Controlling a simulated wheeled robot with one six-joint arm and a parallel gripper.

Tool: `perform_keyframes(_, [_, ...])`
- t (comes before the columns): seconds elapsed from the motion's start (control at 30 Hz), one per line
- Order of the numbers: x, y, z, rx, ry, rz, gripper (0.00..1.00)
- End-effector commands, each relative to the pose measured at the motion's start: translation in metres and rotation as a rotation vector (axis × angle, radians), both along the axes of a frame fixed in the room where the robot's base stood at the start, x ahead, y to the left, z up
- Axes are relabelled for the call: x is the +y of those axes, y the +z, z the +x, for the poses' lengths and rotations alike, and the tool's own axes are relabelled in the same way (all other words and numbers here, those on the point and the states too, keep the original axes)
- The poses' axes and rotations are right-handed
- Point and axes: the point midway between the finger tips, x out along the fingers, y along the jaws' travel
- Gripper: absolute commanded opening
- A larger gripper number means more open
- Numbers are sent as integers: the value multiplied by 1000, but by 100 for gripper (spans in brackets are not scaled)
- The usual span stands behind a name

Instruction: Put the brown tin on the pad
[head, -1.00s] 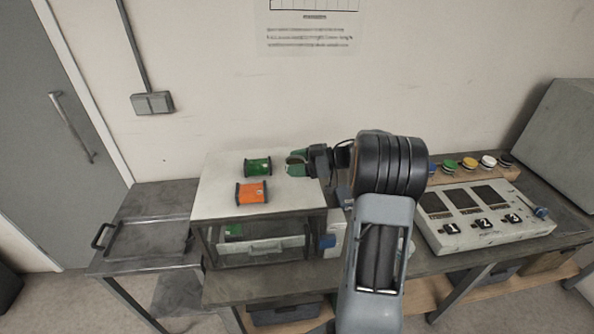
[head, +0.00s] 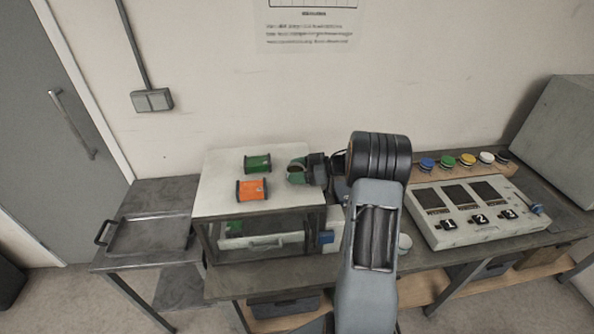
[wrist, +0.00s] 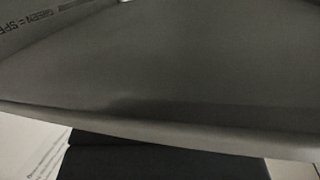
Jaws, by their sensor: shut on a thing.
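In the wrist view a dark grey surface fills the frame, and the tin cannot be made out. I cannot pick out the pad with certainty. A pale round thing (head: 404,241) lies on the bench right of my arm.
A green spool-like piece (head: 257,164) and an orange one (head: 252,190) stand on the white cabinet top (head: 218,171), left of my gripper. A numbered panel (head: 478,214) and several coloured round caps (head: 467,160) are at right. A tray (head: 150,236) lies at left.

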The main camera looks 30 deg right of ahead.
Motion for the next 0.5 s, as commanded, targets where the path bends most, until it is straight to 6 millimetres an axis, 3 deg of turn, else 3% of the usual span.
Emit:
perform_keyframes(0.1, [0,-4,0,1,0,0,36])
perform_keyframes(0.13, [0,-3,0,0,0,0,64])
perform_keyframes(0.37, [0,-3,0,1,0,0,86])
perform_keyframes(0.5, [0,-3,0,1,0,0,87])
